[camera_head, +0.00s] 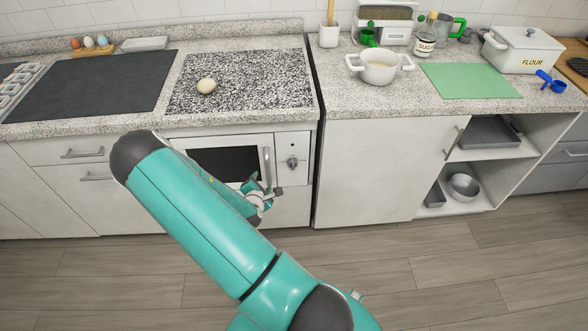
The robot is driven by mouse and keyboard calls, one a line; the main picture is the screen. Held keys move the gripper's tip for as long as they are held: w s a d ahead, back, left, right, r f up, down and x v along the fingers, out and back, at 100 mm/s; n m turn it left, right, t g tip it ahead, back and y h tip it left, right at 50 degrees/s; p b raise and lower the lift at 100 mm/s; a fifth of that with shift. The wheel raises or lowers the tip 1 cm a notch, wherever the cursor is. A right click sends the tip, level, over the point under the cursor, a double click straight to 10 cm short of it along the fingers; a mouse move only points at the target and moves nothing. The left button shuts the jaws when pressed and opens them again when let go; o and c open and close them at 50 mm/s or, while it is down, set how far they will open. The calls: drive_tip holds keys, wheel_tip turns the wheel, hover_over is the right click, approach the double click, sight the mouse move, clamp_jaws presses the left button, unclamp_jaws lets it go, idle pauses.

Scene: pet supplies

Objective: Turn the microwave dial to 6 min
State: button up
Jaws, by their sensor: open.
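The white built-in microwave (307,143) sits under the counter in the middle of the view, with a dark door window (222,163) and a vertical handle. Its round dial (292,164) is on the panel right of the handle. The dial's markings and setting are too small to read. My teal arm reaches up from the bottom and covers the lower left of the door. My gripper (264,190) is open, below and left of the dial, apart from it in the picture. Its fingers are small and partly hidden by the arm.
A speckled board with a round pale ball (206,86) lies above the microwave. Right along the counter are a white pot (378,68), a green mat (468,81) and a flour box (524,50). Open shelves (492,160) hold metal pans. The wooden floor in front is clear.

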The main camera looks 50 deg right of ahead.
drive_tip(key=s+d+f+n+t+h, duration=0.2)
drive_tip(key=s+d+f+n, duration=0.2)
drive_tip(key=s+d+n, duration=0.15)
drive_tip(key=n+t, duration=0.4)
drive_tip(key=n, duration=0.6)
approach(294, 167)
drive_tip(key=x, duration=0.9)
drive_tip(key=shift+w+d+f, duration=0.15)
drive_tip(key=shift+w, duration=0.05)
drive_tip(key=c, duration=1)
